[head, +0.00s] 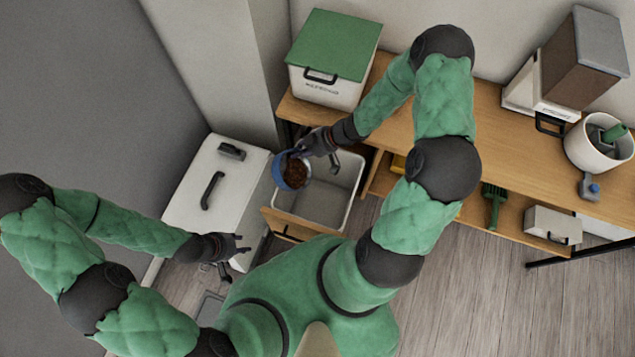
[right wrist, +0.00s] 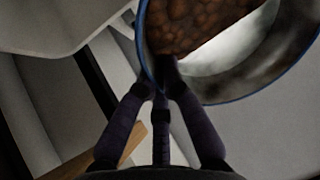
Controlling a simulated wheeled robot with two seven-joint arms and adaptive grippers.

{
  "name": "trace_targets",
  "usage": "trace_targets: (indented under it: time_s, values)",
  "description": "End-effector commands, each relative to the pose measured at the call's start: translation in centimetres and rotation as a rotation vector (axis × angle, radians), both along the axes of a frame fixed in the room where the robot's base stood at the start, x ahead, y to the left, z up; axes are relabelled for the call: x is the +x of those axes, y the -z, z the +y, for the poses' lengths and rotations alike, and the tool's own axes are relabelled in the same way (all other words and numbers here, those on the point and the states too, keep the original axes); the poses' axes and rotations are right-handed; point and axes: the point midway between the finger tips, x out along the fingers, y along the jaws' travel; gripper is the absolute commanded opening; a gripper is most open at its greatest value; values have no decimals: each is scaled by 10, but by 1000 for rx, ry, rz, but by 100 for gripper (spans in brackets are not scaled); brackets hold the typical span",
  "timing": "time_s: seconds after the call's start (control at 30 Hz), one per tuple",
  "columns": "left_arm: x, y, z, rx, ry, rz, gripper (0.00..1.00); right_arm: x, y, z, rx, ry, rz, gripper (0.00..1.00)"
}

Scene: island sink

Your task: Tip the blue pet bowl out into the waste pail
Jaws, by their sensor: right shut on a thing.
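The blue pet bowl (head: 280,169) is held at the left edge of the waste pail, with brown kibble (head: 292,172) inside. My right gripper (head: 306,152) is shut on the bowl's rim. In the right wrist view, the bowl's blue rim (right wrist: 228,99) is between the fingers (right wrist: 160,85). Kibble (right wrist: 195,22) lies to one side of it and bare shiny inner wall shows on the other. The waste pail (head: 352,170) is a pale open bin below and right of the bowl; its visible inside looks empty. My left gripper (head: 238,248) is open and empty, away from the bowl.
A white cabinet with a black handle (head: 212,190) stands left of the pail. A wooden front panel (head: 285,222) borders the pail. A wooden bench (head: 500,145) at the back carries a green-lidded bin (head: 330,50) and a white pot (head: 590,150).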

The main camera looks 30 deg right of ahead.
Motion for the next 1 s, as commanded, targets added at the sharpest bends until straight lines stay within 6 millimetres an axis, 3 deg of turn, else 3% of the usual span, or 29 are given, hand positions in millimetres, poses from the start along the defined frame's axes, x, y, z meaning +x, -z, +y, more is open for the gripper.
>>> trace_targets:
  time_s: [1.0]
  values:
    - [0,31,0,0,0,0,40,-4,-7,-5,107,1,-88,0]
